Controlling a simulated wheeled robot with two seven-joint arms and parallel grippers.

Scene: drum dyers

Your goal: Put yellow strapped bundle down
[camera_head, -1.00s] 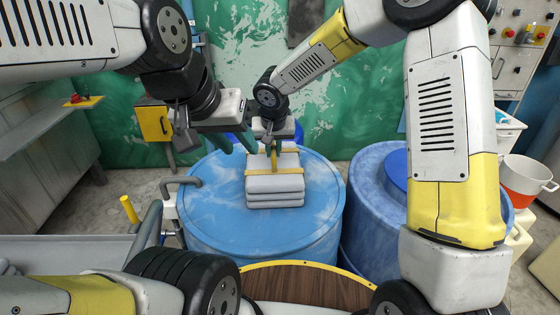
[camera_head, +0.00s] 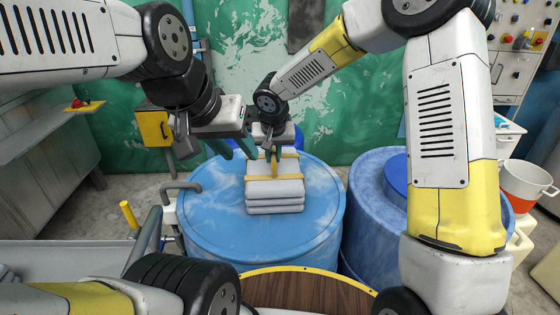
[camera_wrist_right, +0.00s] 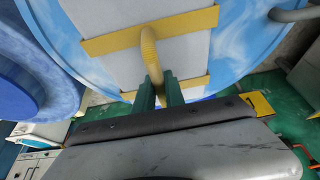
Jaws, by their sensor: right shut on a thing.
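The yellow strapped bundle (camera_head: 275,190) is a stack of grey folded layers with yellow straps and a yellow handle. It is over the top of the blue drum (camera_head: 220,220); I cannot tell whether its underside touches. My right gripper (camera_head: 272,154) is above the bundle's back part, with its green fingers shut on the handle. The right wrist view shows the fingers (camera_wrist_right: 160,92) around the yellow handle (camera_wrist_right: 150,50), with the straps on either side. My left gripper (camera_head: 235,148) hangs behind and left of the bundle, its green fingers apart and empty.
A second blue drum (camera_head: 368,225) with a darker blue lid stands to the right. A grey pipe (camera_head: 180,186) runs by the left drum's edge. A white and orange bucket (camera_head: 526,182) is at far right. The drum top is clear around the bundle.

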